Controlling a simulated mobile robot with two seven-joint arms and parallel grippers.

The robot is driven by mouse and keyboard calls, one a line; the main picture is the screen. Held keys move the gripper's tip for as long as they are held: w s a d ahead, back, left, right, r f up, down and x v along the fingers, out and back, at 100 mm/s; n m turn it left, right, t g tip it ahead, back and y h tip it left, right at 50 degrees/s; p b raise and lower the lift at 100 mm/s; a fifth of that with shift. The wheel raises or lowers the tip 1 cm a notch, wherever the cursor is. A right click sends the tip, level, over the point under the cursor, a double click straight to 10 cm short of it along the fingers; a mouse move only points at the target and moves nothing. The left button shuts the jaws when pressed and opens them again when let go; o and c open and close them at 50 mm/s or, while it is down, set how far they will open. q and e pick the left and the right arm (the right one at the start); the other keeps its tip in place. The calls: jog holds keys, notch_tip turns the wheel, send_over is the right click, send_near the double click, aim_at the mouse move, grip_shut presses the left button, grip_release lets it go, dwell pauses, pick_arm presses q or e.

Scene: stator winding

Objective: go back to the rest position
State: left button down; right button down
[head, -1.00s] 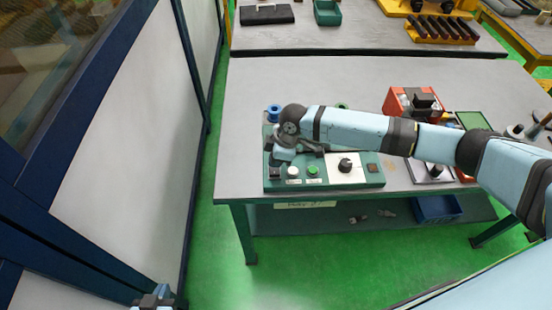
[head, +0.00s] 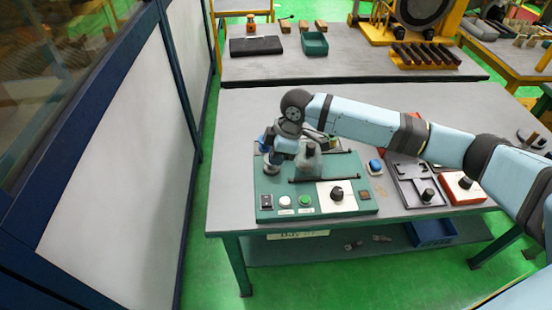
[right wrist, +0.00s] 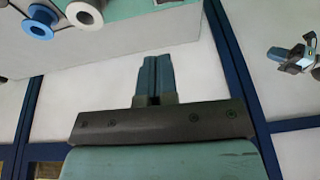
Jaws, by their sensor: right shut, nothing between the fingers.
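My right gripper (head: 271,143) is over the left end of the green winding fixture (head: 352,207) in the head view, and its fingertips are hard to make out there. In the right wrist view its two blue fingers (right wrist: 152,75) are together with nothing between them, in front of a white wall panel. A blue spool (right wrist: 40,22) and a pale ring-shaped piece (right wrist: 85,14) show at that view's upper left, apart from the fingers. What looks like my left gripper (right wrist: 296,56) is small at the right edge of the right wrist view; its jaws cannot be made out.
The white wall panels (head: 105,150) with blue frames stand close on the left. A dark grey tray (head: 408,178) and a red box (head: 466,190) are right of the fixture, below my forearm.

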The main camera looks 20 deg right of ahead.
jog(key=shift+f, duration=0.1)
jog(key=s+a+f+m+t+y, duration=0.4)
jog(key=s+a+f+m+t, duration=0.1)
jog(key=s+a+f, duration=0.55)
jog(key=s+d+f+m+t+h, duration=0.4)
jog(key=s+d, duration=0.6)
jog(key=s, duration=0.4)
notch_tip(320, 180, down, 3)
jog(key=shift+s+f+m+t, duration=0.1)
jog(key=shift+s+m+t, duration=0.3)
jog(key=shift+m+t, duration=0.55)
jog(key=shift+d+m+g, duration=0.1)
jog(key=shift+m+g, duration=0.15)
